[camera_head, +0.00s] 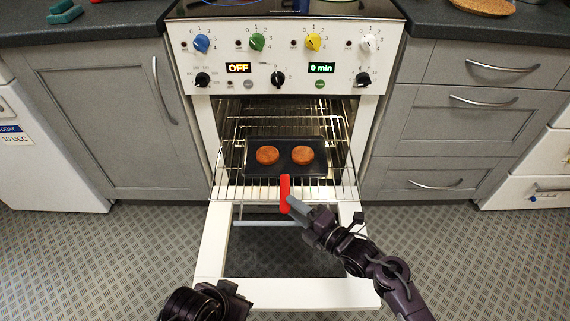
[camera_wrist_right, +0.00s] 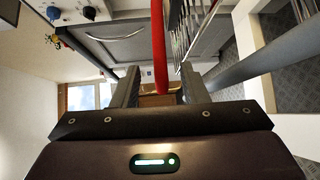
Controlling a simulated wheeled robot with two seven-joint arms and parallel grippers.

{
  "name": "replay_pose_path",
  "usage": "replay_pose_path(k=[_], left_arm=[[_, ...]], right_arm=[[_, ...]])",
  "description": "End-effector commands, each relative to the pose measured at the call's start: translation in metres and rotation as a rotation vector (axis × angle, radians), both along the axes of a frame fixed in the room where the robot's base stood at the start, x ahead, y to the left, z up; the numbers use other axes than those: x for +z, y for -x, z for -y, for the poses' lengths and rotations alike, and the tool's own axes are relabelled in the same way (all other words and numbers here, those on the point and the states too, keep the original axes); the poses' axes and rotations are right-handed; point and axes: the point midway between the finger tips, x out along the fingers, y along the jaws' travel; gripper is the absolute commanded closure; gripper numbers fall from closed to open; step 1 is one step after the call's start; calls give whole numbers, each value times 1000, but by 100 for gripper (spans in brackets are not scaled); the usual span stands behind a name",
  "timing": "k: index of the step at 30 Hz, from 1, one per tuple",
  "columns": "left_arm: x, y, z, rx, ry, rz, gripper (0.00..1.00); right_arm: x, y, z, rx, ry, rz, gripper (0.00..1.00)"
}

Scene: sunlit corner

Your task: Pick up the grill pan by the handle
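The grill pan (camera_head: 262,144) is a dark tray on the pulled-out oven rack, with two round brown patties on it. Its red handle (camera_head: 285,194) points out over the front edge of the rack, towards me. My right gripper (camera_head: 292,202) is at the handle. In the right wrist view, the red handle (camera_wrist_right: 158,45) runs between the two grey fingers (camera_wrist_right: 160,88), with a gap to each side, so the gripper is open around it. Part of my left arm and gripper (camera_head: 232,294) shows at the bottom; its fingers cannot be made out.
The wire rack (camera_head: 228,191) reaches out over the lowered white oven door (camera_head: 212,240). Grey cabinets (camera_head: 120,125) and drawers (camera_head: 455,140) stand on both sides. The patterned floor is clear to the left and right.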

Motion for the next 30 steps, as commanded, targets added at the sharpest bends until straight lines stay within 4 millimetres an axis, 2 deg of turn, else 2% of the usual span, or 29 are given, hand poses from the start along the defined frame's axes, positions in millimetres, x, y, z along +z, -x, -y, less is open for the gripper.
replay_pose_path(k=[3,12,21,30], left_arm=[[-1,-1,4,-6,11,17,100],[0,-1,5,-8,16,23,100],[0,-1,5,-7,16,23,100],[0,-1,5,-7,15,23,100]], right_arm=[[-2,-11,-10,-2,0,2,60],[-2,-14,-13,-1,2,-1,60],[-3,-14,-12,-1,2,-1,99],[0,-14,-12,-1,0,6,100]])
